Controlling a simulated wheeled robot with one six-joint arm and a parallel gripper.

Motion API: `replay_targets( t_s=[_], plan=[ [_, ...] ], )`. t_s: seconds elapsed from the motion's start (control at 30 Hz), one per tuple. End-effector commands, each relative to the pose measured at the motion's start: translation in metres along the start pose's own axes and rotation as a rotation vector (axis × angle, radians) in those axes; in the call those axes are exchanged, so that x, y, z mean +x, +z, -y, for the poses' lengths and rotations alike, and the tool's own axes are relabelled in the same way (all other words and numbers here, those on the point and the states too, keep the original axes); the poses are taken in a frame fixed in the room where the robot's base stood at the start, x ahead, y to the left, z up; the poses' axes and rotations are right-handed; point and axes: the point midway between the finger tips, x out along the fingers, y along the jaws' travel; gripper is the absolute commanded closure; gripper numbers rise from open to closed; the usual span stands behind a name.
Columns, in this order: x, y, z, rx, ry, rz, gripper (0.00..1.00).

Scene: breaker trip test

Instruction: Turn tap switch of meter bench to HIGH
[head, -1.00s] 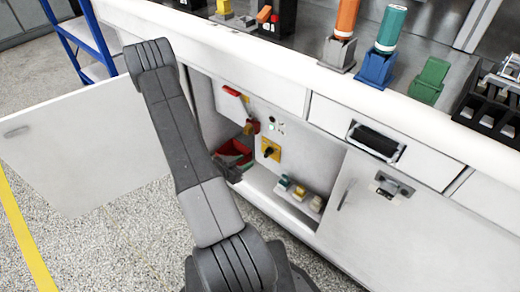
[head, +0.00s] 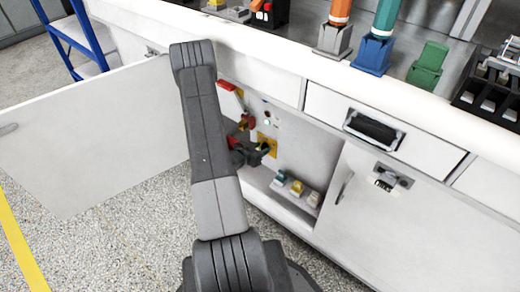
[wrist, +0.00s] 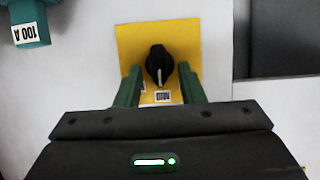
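The tap switch is a black knob (wrist: 158,64) on a yellow plate (wrist: 187,42). Its white mark points down in the wrist view, towards a label that reads MID upside down. Another label beside it is mostly hidden by a finger. My gripper (wrist: 160,84) is open, with one green finger on each side of the knob's lower part. A gap shows between each finger and the knob; I cannot tell how deep the fingers reach. In the head view my gripper (head: 262,150) is inside the open cabinet at the yellow plate (head: 268,141), covering the knob.
A teal piece labelled 100 A (wrist: 28,22) is at the upper left in the wrist view. A red handle (head: 231,89) is mounted above left of the switch. Several small blocks (head: 297,187) stand on the cabinet floor. The open door (head: 95,140) is to the left.

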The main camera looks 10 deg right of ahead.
Motion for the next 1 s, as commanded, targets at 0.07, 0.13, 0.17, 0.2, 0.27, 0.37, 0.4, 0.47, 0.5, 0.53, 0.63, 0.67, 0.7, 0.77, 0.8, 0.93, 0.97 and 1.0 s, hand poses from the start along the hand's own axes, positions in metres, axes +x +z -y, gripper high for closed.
replay_targets(
  t_s=[0.07,0.13,0.17,0.2,0.27,0.37,0.4,0.47,0.5,0.53,0.63,0.67,0.7,0.77,0.8,0.93,0.97,1.0],
  plan=[
    [-0.0002,0.0,0.0,0.0,0.0,0.0,0.65],
    [-0.0003,-0.0001,0.0,0.0,0.0,0.0,0.68],
    [-0.0003,-0.0001,0.0,0.0,0.0,0.0,0.74],
    [-0.0004,0.0,0.0,0.0,0.0,0.0,0.82],
    [-0.0004,-0.0001,0.0,0.0,0.0,0.0,0.94],
    [-0.0005,-0.0001,-0.0001,0.0,0.0,0.0,1.0],
    [-0.0005,-0.0001,-0.0001,0.0,0.0,0.0,1.0],
    [-0.0004,0.0001,-0.0002,0.001,0.0,0.0,1.0],
    [-0.0003,0.0003,-0.0003,0.004,-0.001,0.0,1.0],
    [-0.0002,0.0006,-0.0003,0.006,-0.002,0.0,1.0],
    [0.0001,0.0016,-0.001,0.026,-0.009,0.0,1.0],
    [0.0003,0.002,-0.0013,0.033,-0.012,0.0,1.0],
    [0.0006,0.0027,-0.0016,0.047,-0.018,0.0,1.0],
    [0.0012,0.0035,-0.0019,0.073,-0.029,-0.001,1.0],
    [0.0014,0.004,-0.0024,0.094,-0.037,-0.001,1.0],
    [0.0024,0.0061,-0.004,0.179,-0.073,-0.002,1.0],
    [0.0027,0.0067,-0.0044,0.202,-0.082,-0.002,1.0],
    [0.0029,0.0072,-0.0048,0.232,-0.095,-0.002,1.0]
  ],
)
